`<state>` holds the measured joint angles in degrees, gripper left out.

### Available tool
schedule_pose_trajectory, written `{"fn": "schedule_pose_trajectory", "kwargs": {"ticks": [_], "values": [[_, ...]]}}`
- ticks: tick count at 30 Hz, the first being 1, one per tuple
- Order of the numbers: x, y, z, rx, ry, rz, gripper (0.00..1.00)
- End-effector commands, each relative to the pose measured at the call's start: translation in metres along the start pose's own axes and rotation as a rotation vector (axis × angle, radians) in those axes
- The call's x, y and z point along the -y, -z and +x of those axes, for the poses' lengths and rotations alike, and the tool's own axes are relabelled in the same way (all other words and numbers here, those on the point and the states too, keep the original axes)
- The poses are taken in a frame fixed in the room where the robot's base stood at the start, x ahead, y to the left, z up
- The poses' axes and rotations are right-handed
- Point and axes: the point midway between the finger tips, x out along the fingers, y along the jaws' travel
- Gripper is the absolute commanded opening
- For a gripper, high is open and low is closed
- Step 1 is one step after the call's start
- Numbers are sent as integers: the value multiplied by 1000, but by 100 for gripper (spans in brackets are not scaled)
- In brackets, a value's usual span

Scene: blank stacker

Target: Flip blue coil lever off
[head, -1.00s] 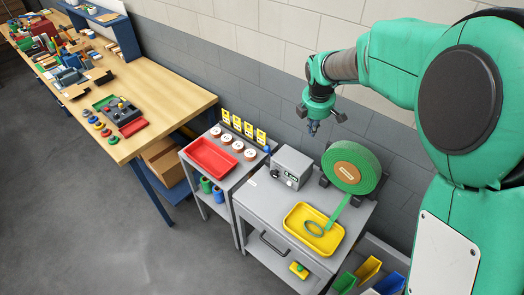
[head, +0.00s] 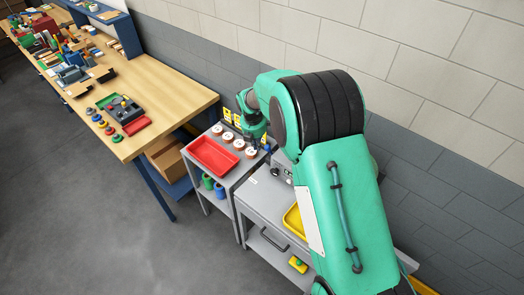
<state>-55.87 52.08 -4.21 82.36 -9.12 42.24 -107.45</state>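A small blue part (head: 267,147) stands at the back right corner of the small grey cart; it is too small to tell whether it is the blue coil lever or how it is set. My gripper (head: 253,143) hangs pointing down over the back right of this cart, close to the yellow cards and left of the blue part. Whether it touches anything cannot be told. Its fingers are small and dark, so open or shut is not clear. A blue coil (head: 219,192) stands on the cart's lower shelf beside a green coil (head: 207,182).
The small cart (head: 209,136) holds a red tray (head: 212,156), several white-topped round pieces (head: 228,137) and yellow cards (head: 227,115). My arm hides much of the right-hand grey cart (head: 262,193) with its yellow tray (head: 294,222). A wooden workbench (head: 170,97) stands left. The floor in front is clear.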

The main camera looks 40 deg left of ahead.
Motion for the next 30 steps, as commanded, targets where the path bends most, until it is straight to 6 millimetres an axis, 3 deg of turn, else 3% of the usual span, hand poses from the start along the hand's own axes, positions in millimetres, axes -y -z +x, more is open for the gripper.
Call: {"fn": "schedule_pose_trajectory", "kwargs": {"ticks": [6,20,30], "values": [[-7,10,8,-2,2,-38,0],[-7,10,11,-2,3,-38,0],[-6,10,36,-3,4,-37,0]]}}
